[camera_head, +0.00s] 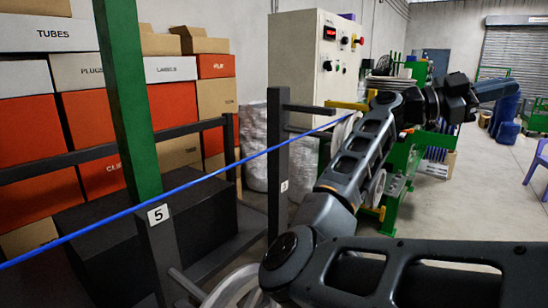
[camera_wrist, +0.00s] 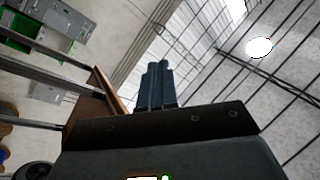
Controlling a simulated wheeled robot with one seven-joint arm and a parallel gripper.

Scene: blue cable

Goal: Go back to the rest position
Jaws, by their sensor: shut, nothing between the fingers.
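My arm reaches up from the lower right of the head view and extends to the right. My gripper (camera_head: 512,86) is at its far end, raised in the air and pointing right. In the wrist view my gripper (camera_wrist: 156,66) has its two blue-grey fingers side by side, shut and empty. The blue cable (camera_head: 215,173) runs taut from the left edge, past the post marked 5, toward the machine at the centre. My gripper is apart from it.
Dark posts and a green upright (camera_head: 130,100) stand at the left, before stacked labelled boxes (camera_head: 85,117). A control cabinet (camera_head: 308,60) and a green machine (camera_head: 400,185) stand behind my arm. A purple chair (camera_head: 538,165) is at the right edge.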

